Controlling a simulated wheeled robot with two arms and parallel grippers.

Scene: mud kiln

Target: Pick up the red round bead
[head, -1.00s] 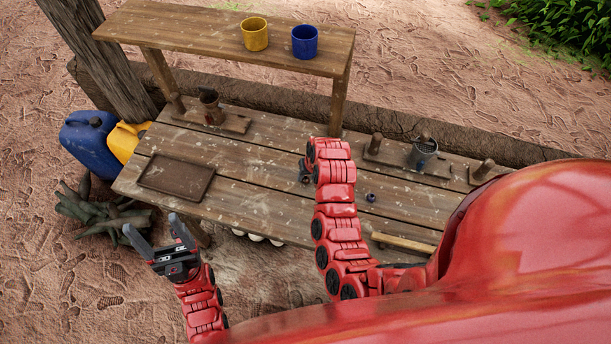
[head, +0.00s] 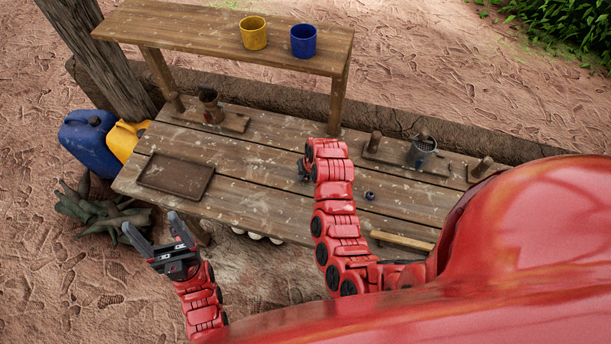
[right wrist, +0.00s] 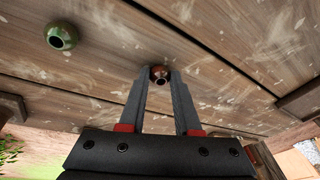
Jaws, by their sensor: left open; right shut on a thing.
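The red round bead (right wrist: 160,73) shows in the right wrist view, between the tips of my right gripper (right wrist: 160,84), which is shut on it. Bare table planks lie behind it; I cannot tell whether it touches them. In the head view my right arm hides the bead, and only a dark part of the right gripper (head: 303,172) shows beside the arm. My left gripper (head: 152,236) is open and empty, in front of the table's near left edge.
A green bead (right wrist: 62,36) lies on the planks in the wrist view. A dark bead (head: 370,196) lies right of my right arm on the table (head: 250,165). A shallow tray (head: 150,180) is at left. A raised shelf (head: 200,40) holds yellow (head: 253,34) and blue cups (head: 303,41).

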